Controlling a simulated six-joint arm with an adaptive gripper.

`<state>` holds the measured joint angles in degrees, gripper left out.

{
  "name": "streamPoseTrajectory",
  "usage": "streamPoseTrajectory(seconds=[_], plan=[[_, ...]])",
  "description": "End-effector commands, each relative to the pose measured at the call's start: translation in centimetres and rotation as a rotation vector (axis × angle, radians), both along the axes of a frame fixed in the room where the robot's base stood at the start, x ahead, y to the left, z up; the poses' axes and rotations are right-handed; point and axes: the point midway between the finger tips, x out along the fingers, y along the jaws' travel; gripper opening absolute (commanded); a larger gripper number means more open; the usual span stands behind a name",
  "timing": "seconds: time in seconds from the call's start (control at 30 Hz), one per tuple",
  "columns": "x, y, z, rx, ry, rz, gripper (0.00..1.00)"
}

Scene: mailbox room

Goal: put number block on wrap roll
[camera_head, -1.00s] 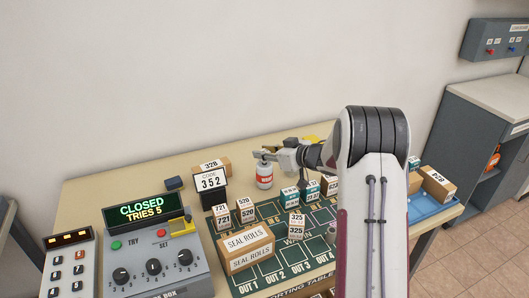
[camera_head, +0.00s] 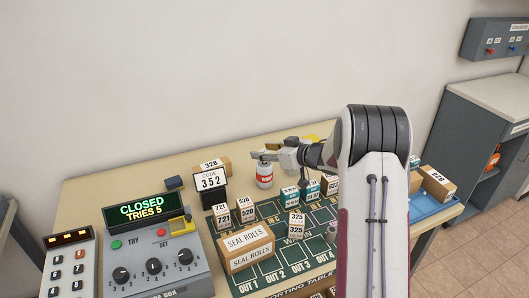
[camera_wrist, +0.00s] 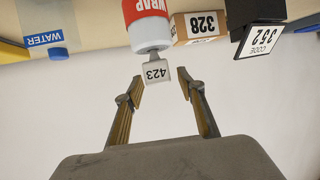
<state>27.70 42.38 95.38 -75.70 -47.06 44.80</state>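The wrap roll (camera_head: 265,177) is a white cylinder with a red band, standing upright at the back of the table; in the wrist view it hangs upside down at the top (camera_wrist: 149,18). The number block 423 (camera_wrist: 157,73), small and pale grey, sits at the roll's top end, seemingly touching it and a little turned. My gripper (camera_wrist: 164,92) is open, with its two fingertips apart and just short of the block, one to each side. In the head view my gripper (camera_head: 266,156) is level with the roll's top and hides the block.
A code sign reading 352 (camera_head: 210,181) and a 328 box (camera_head: 217,165) stand left of the roll. Several number blocks and a seal rolls box (camera_head: 246,247) stand on the green sorting mat in front. A blue tray (camera_head: 428,207) is at right. The space above is clear.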

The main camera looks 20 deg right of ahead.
Motion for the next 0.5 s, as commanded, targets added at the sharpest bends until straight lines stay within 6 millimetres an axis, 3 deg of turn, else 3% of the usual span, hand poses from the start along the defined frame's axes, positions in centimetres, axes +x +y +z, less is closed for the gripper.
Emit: streamPoseTrajectory(seconds=[0.5], plan=[[-5.6, -2.5, 2.6, 0.0, -0.001, -0.003, 0.39]])
